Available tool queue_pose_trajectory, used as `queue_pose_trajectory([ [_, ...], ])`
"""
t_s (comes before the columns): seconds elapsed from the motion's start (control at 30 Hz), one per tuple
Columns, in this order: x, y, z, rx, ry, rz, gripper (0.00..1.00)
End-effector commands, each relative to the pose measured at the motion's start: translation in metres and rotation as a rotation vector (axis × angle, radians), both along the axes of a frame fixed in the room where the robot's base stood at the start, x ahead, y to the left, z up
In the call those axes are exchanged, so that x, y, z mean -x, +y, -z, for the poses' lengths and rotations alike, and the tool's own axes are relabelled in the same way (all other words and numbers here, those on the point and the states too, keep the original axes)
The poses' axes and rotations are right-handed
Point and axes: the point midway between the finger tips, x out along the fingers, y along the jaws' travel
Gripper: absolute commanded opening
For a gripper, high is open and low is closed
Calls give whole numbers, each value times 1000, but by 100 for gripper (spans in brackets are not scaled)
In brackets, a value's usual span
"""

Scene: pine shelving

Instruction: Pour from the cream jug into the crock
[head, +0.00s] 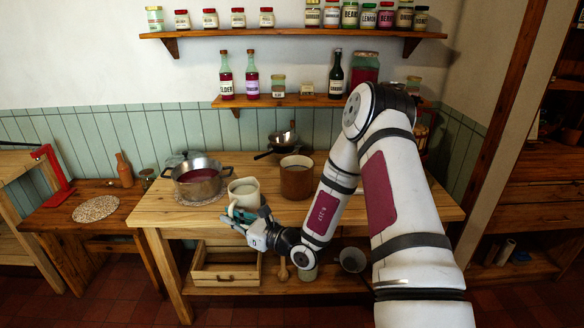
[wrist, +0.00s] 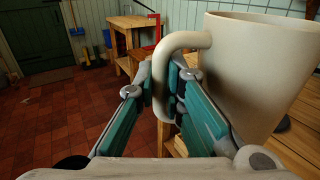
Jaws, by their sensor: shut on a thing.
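The cream jug (head: 244,190) is near the front edge of the pine table, left of the brown crock (head: 297,178), and looks about upright. Whether its base touches the table I cannot tell. My gripper (head: 240,213) is shut on the jug's handle, at its near side. In the wrist view the jug (wrist: 255,70) fills the upper right, with its handle between the green-padded fingers of my gripper (wrist: 166,92).
A metal pot (head: 198,185) with dark red contents stands left of the jug. A dark pan (head: 276,150) lies behind the crock. The table (head: 370,205) is clear right of the crock, though my arm crosses it. Shelves (head: 290,33) of jars and bottles hang above.

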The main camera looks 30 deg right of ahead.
Motion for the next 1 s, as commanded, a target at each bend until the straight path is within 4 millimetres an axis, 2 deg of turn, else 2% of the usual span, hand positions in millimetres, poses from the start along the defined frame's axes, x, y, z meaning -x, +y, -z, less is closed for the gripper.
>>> queue_pose_trajectory([
  [0.2, -23, -21, 19, 3, -10, -5, 0],
  [0.6, -65, -78, 37, 3, -11, -55, 0],
  [1.0, -89, -137, 57, 5, -11, -115, 0],
])
